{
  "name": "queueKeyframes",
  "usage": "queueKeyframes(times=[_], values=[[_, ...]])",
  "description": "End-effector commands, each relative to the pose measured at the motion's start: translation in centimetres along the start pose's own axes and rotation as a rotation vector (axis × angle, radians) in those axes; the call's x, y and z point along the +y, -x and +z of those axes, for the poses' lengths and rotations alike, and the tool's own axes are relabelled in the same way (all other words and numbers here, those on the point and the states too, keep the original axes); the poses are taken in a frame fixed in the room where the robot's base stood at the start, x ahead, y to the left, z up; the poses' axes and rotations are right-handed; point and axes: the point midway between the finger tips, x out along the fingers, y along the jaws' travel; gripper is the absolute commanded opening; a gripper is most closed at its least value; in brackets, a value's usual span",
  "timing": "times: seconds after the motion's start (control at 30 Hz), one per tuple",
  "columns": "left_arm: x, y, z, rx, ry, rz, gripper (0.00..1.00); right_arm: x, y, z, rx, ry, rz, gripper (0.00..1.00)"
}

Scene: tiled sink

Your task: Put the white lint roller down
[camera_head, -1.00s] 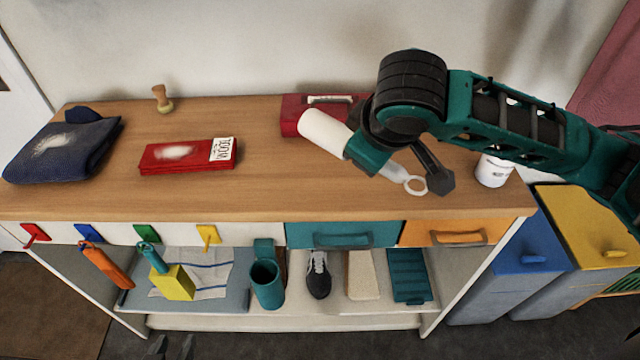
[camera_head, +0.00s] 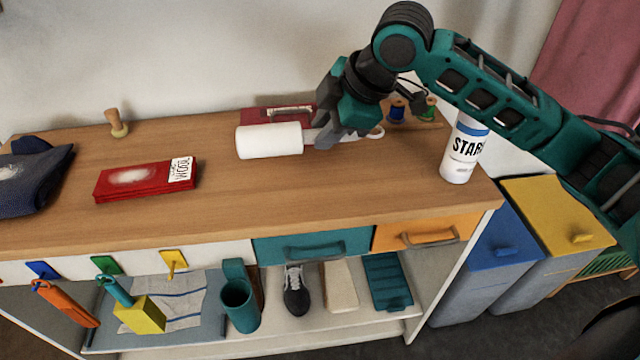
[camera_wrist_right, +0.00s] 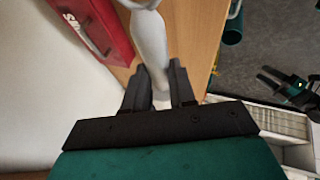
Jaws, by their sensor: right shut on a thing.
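The white lint roller (camera_head: 270,140) is level at the wooden worktop's back half, its thick roll to the left and its ring-ended handle to the right. I cannot tell whether it touches the wood. My right gripper (camera_head: 328,138) is shut on its handle from above. In the right wrist view, the pale handle (camera_wrist_right: 150,45) runs between the two dark fingers (camera_wrist_right: 160,90).
A red case (camera_head: 275,114) stands behind the roller. A starch can (camera_head: 463,150) stands at the right end, with thread spools (camera_head: 397,108) behind. A red packet (camera_head: 146,179), a wooden stamp-like thing (camera_head: 118,124) and dark folded cloth (camera_head: 35,180) lie left. The worktop's front middle (camera_head: 300,195) is clear.

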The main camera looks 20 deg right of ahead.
Motion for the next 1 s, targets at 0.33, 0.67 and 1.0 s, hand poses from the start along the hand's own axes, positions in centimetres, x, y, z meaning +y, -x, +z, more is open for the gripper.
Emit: queueKeyframes(times=[0.33,0.67,1.0], values=[[0.0,-0.7,1.0,0.000,0.000,0.000,0.43,-2.6,-5.7,2.3,0.000,0.000,0.000,0.00],[0.0,-1.0,1.6,-0.001,0.000,0.000,0.43,-4.1,-8.9,3.6,-0.001,-0.002,-0.002,0.00],[0.1,-1.0,1.8,-0.005,0.001,0.001,0.43,-4.4,-9.6,4.0,-0.001,0.000,0.000,0.29]])
